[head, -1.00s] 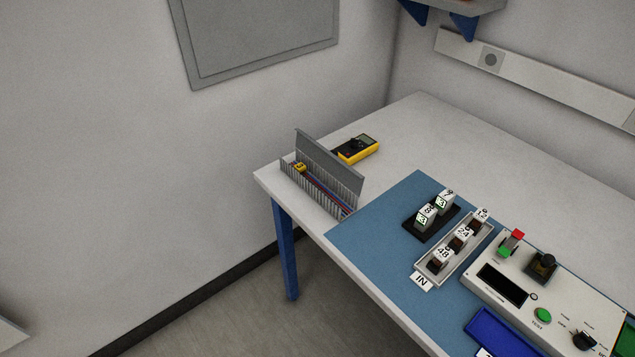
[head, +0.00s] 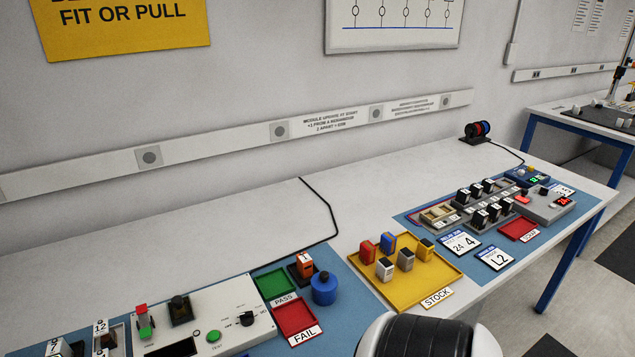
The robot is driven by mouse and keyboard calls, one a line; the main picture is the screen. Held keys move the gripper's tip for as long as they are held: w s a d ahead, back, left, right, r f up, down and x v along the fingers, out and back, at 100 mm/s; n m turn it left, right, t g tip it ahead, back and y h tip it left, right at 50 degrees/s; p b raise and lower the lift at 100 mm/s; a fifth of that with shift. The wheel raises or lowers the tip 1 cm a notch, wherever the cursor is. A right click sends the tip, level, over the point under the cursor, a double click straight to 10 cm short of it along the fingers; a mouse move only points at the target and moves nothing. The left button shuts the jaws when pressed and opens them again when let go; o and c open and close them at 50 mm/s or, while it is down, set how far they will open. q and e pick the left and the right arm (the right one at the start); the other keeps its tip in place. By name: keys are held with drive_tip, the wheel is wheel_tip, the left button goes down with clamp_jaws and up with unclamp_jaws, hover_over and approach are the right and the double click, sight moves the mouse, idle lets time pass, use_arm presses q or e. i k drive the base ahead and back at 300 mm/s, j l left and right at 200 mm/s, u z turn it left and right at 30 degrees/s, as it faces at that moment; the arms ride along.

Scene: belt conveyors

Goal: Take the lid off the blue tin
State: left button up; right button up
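The blue tin (head: 323,290) stands upright on the blue mat, right of the green and red trays and left of the yellow stock tray. It is round and has a small knob on top, so its lid appears to be on. No gripper shows in the head view. A white and black rounded part at the bottom edge looks like my own arm, but its gripper is out of sight.
A green PASS tray (head: 264,287), a red FAIL tray (head: 283,317) and an orange module (head: 305,263) crowd the tin's left side. The yellow stock tray (head: 447,264) holds several modules. A grey test box (head: 230,308) is further left. The bench behind the tin is clear.

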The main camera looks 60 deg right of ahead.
sight(323, 283)
drive_tip(key=z, duration=2)
